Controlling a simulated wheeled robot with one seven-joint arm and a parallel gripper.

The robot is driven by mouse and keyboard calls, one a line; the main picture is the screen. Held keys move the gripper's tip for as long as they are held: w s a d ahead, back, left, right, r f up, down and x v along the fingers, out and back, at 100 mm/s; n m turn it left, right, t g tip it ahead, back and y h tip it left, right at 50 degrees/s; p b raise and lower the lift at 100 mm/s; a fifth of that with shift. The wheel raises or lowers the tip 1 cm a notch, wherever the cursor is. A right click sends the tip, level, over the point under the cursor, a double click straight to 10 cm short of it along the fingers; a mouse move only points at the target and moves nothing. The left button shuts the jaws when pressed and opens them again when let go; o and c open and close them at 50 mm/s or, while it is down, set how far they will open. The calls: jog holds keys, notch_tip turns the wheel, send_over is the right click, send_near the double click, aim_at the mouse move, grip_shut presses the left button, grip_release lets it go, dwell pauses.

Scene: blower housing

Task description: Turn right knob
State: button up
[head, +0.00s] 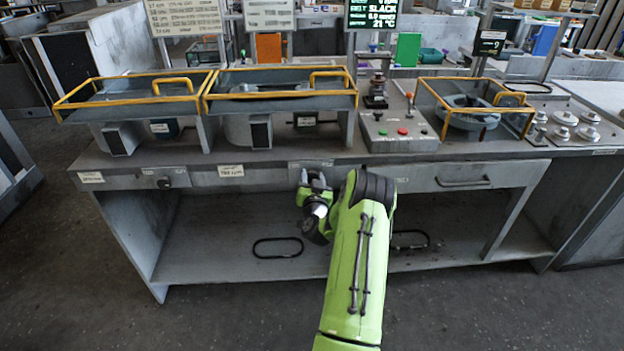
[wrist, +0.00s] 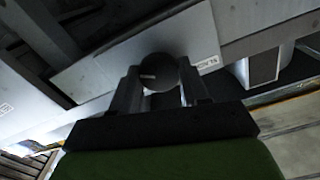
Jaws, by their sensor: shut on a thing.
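The right knob (wrist: 158,70) is round and dark with a small pale mark on its face. In the wrist view it sits between the two grey fingers of my gripper (wrist: 157,92), which is shut on it. In the head view my gripper (head: 316,176) is at the front panel of the bench, left of my green arm, and hides the right knob. The left knob (head: 164,182) shows on the same panel further left, clear of my gripper.
The bench (head: 270,178) carries two yellow-railed trays (head: 136,92) (head: 280,90), a grey control box (head: 395,135) with buttons, and a third yellow-framed basin (head: 470,112). A drawer handle (head: 463,184) is on the right. The lower shelf (head: 215,250) is mostly bare.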

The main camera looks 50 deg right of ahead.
jog(key=m, duration=0.3)
jog(key=shift+s+d+f+m, duration=0.1)
jog(key=shift+f+m, duration=0.05)
jog(key=shift+m, duration=1.95)
jog(key=o, duration=1.1)
jog(key=shift+c, duration=0.2)
